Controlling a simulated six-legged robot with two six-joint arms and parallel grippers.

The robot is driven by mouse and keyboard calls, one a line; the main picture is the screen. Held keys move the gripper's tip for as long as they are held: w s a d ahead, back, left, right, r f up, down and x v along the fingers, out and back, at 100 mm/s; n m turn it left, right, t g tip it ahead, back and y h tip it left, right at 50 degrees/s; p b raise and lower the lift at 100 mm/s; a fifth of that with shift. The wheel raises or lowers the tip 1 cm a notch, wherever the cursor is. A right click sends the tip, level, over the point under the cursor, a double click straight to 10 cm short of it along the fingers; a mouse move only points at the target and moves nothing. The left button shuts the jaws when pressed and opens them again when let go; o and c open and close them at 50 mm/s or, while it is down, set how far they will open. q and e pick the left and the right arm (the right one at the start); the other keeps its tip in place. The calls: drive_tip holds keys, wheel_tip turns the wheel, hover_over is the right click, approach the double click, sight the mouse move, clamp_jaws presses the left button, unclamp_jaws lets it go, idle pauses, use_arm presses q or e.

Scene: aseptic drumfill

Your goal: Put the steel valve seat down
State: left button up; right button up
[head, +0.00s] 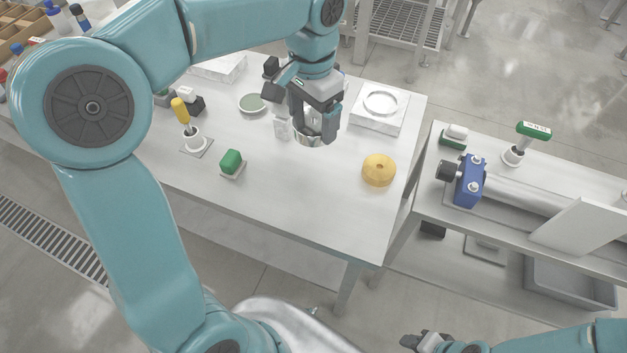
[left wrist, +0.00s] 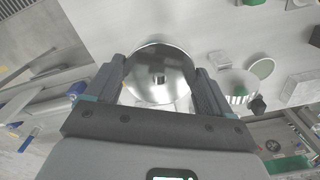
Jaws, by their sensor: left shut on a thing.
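A white block with a round ring (head: 380,106) stands at the table's right back. The front middle is clear.

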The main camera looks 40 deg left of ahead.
use_arm(q)
hover_over(314, 186)
wheel_tip(314, 186, down, 13)
drive_tip(key=shift+r, duration=0.1)
wheel_tip(314, 186, down, 5)
drive_tip(key=shift+w+a+f, duration=0.1)
drive_tip(key=shift+f, duration=0.1)
drive_tip(key=shift+b, duration=0.3)
drive_tip(key=shift+f, duration=0.15)
drive_tip(key=o, duration=1.5)
